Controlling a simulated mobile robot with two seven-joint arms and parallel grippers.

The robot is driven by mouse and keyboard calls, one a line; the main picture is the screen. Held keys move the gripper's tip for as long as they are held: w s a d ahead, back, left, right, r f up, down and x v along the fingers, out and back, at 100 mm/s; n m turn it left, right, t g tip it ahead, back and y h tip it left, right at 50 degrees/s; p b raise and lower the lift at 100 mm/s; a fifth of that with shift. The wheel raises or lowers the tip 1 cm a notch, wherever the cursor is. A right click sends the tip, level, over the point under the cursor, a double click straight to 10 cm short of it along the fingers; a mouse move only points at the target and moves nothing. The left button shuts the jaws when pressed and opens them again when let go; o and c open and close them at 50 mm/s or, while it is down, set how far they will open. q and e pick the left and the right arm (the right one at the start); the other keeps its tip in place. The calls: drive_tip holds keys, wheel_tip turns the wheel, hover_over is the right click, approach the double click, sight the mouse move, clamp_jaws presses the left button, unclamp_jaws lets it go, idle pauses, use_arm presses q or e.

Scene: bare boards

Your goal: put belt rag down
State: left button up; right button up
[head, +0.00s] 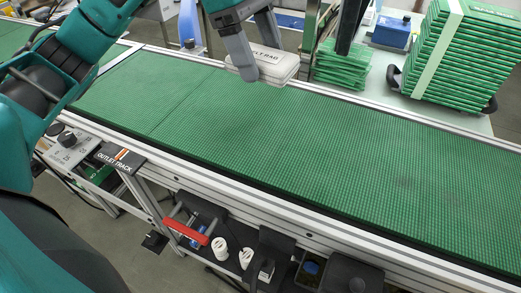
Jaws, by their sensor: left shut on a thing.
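A pale grey-white bag-like packet (268,68) with dark lettering on its top is in the head view, above the far edge of the green belt. I take it for the belt rag, though it looks like a small stiff pack. My left gripper (258,52) is shut on it, with its grey fingers around the pack. The pack appears to be held just above the belt; whether it touches is hard to tell. The green ribbed belt (290,130) runs from upper left to lower right. My right gripper is not in view.
The belt surface is bare, with metal rails (300,228) along its edges. A tall stack of green boards (460,55) stands behind at the right, with a lower green pile (341,66) beside it. Below the near rail are a red handle (185,231) and white cups (219,248).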

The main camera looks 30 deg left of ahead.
sight(264, 153)
use_arm(q)
drive_tip(key=shift+a+r+n, duration=0.1)
drive_tip(key=shift+r+n, duration=0.1)
drive_tip(key=shift+n, duration=0.1)
drive_tip(key=shift+f, duration=0.2)
wheel_tip(264, 153, down, 19)
drive_tip(key=shift+f+b, duration=0.2)
drive_tip(key=shift+b, duration=0.5)
drive_tip(key=shift+f, duration=0.1)
drive_tip(key=o, duration=1)
